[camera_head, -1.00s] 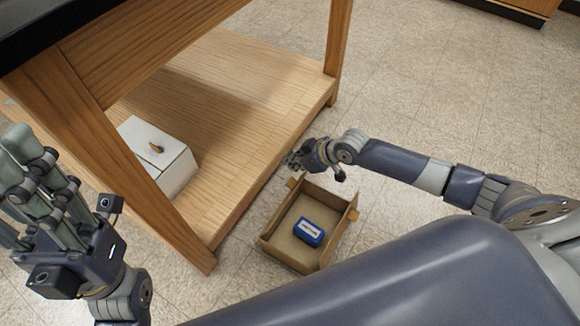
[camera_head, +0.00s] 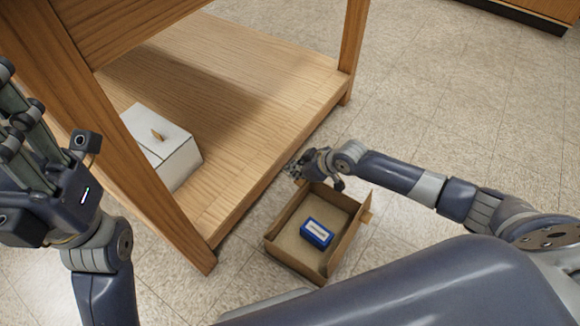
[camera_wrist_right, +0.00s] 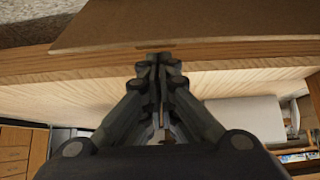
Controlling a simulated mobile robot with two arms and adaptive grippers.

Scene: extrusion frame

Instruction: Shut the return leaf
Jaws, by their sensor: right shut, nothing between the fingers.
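An open cardboard box (camera_head: 277,246) stands on the floor beside the wooden frame's lower shelf, with a blue item (camera_head: 317,233) inside. A small flap (camera_head: 367,207) sticks up at its right side. I cannot tell which flap is the return leaf. My right gripper (camera_head: 297,170) is shut and empty at the box's far left corner. In the right wrist view its fingertips (camera_wrist_right: 158,57) are together just below a brown panel (camera_wrist_right: 200,25); contact is unclear. My left gripper (camera_head: 22,130) is at the left edge, away from the box, its fingertips partly cut off.
The wooden shelf (camera_head: 250,95) and its near leg (camera_head: 150,190) stand left of the box. A white box (camera_head: 165,150) with a slot-like tan mark sits on the shelf. The tiled floor (camera_head: 460,110) is free to the right.

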